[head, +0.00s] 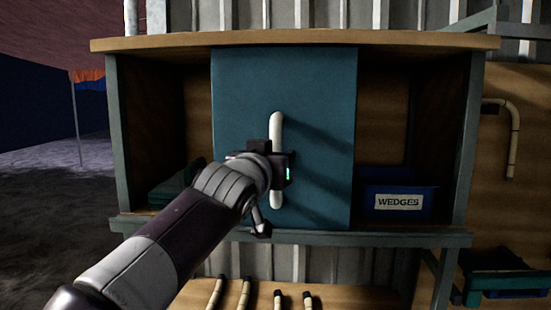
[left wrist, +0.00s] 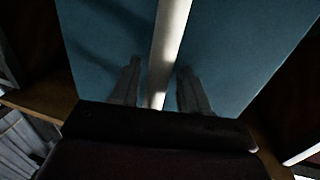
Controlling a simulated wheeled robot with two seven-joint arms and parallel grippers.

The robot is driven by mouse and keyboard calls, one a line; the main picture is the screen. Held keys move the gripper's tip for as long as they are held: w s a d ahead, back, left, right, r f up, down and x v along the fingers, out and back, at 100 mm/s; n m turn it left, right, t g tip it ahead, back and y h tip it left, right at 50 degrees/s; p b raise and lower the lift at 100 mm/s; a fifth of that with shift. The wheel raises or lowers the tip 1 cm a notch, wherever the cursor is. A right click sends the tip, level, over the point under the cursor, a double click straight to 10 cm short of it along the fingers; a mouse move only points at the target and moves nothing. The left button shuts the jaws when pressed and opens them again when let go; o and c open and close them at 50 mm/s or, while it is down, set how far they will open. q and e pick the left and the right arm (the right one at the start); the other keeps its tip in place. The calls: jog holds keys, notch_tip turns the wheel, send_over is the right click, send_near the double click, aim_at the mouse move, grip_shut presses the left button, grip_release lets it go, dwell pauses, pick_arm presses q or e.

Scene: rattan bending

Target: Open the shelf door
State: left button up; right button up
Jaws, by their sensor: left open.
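The shelf door is a teal panel (head: 240,90) across the middle of the wooden shelf (head: 150,43), with open compartments on both sides. A pale, upright bar handle (head: 277,128) is on the door. My left gripper (head: 277,165) is at the handle's middle and hides part of it in the head view. In the left wrist view, its open fingers (left wrist: 158,75) straddle the handle (left wrist: 170,35), one on each side, with gaps showing. The door (left wrist: 235,40) fills much of that view. My right gripper is out of view.
A blue bin labelled WEDGES (head: 398,203) stands in the right compartment. A dark greenish item (head: 172,188) lies in the left one. Several pale rods (head: 243,294) are below the shelf, and a bent rod (head: 514,140) hangs at the right.

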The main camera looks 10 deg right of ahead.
pick_arm(q)
jog(key=shift+s, duration=0.1)
jog(key=b+v, duration=0.7)
jog(key=v, duration=0.5)
jog(key=shift+s+b, duration=0.2)
jog(key=shift+b, duration=0.1)
jog(key=shift+a+r, duration=0.1)
jog(key=shift+a, duration=0.1)
